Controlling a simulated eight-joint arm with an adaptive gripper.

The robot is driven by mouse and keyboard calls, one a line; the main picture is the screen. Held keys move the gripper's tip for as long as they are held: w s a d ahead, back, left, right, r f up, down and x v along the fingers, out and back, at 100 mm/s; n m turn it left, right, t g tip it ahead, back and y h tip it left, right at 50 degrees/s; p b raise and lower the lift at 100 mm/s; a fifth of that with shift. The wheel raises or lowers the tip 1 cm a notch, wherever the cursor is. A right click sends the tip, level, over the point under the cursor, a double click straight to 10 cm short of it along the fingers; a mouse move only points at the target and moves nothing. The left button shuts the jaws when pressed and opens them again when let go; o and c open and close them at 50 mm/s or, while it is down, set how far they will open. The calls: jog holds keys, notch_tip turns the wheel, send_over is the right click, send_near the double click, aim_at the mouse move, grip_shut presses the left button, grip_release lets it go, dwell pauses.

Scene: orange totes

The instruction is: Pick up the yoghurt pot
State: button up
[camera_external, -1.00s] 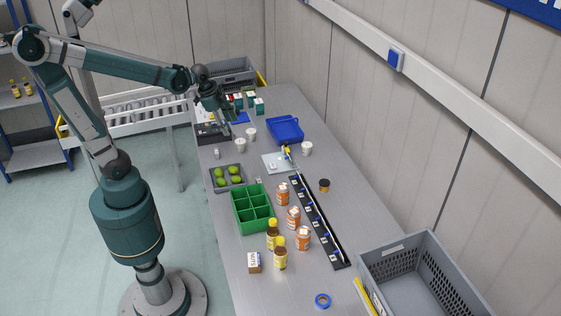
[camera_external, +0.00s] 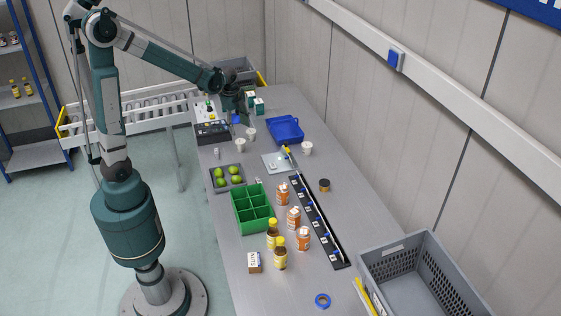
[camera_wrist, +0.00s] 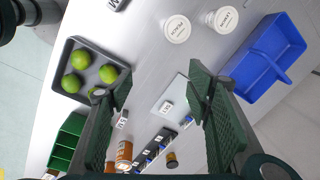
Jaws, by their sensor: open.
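Several small white pots stand on the grey table in the external view: a front-left pot (camera_external: 240,146), one close behind it (camera_external: 251,134), and one farther right (camera_external: 306,148). The wrist view shows two round white lids with printed labels, a left lid (camera_wrist: 177,29) and a right lid (camera_wrist: 224,20); their print is too small to read surely. My gripper (camera_external: 238,119) is above the far part of the table, near the two left pots. In the wrist view my gripper (camera_wrist: 159,72) is open and empty, its green fingers wide apart, with both lids beyond the fingertips.
A blue tray (camera_external: 285,129) lies right of the left pots. A grey tray with green fruit (camera_external: 213,183), a green divided box (camera_external: 238,218), bottles, orange-labelled jars (camera_external: 303,239) and a black strip (camera_external: 325,237) stand nearer. Crates stand at both ends.

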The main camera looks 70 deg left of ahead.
aim_at(238, 140)
jog(key=a+f+m, duration=0.1)
jog(key=a+f, duration=0.1)
jog(key=w+a+f+m, duration=0.1)
jog(key=a+f, duration=0.2)
jog(key=a+f+g, duration=0.1)
jog(key=a+f, duration=0.1)
jog(key=f, duration=0.1)
jog(key=shift+w+a+f+m+h+b, duration=0.2)
jog(key=shift+a+m+h+b, duration=0.1)
jog(key=shift+a+m+b, duration=0.1)
jog(key=shift+f, duration=1.25)
jog(key=shift+f, duration=0.15)
jog(key=shift+w+f, duration=0.15)
jog(key=shift+f, duration=2.35)
jog(key=shift+c, duration=0.7)
jog(key=c, duration=0.8)
